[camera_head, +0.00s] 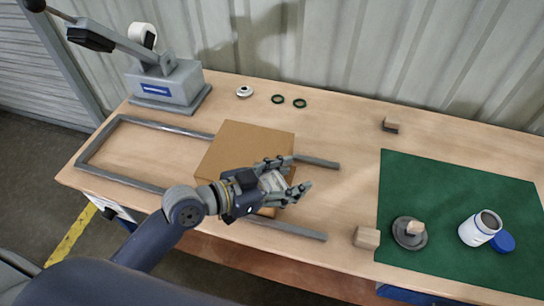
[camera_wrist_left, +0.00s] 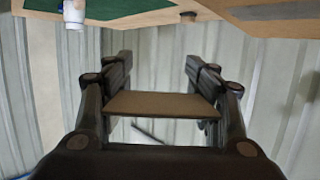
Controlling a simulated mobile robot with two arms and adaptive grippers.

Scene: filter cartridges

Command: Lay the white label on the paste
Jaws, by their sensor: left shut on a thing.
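My left gripper (camera_head: 290,178) is shut on a thin, pale flat piece, which I take to be the white label (camera_head: 272,182). The fingers hide much of it in the head view. In the left wrist view the label (camera_wrist_left: 160,104) spans the gap between the fingers (camera_wrist_left: 160,85) and looks brownish in shade. The gripper is over the front right part of a brown box (camera_head: 245,145). I cannot make out the paste on the box's visible faces. An open white jar (camera_head: 478,229) stands on the green mat. My right gripper is not in view.
A grey metal frame (camera_head: 112,177) lies around the box. A lever press (camera_head: 165,82) stands at the back left. The green mat (camera_head: 450,185) holds a blue lid (camera_head: 503,242) and a dark disc (camera_head: 408,240). Wooden blocks (camera_head: 367,237) and small rings (camera_head: 278,99) lie about.

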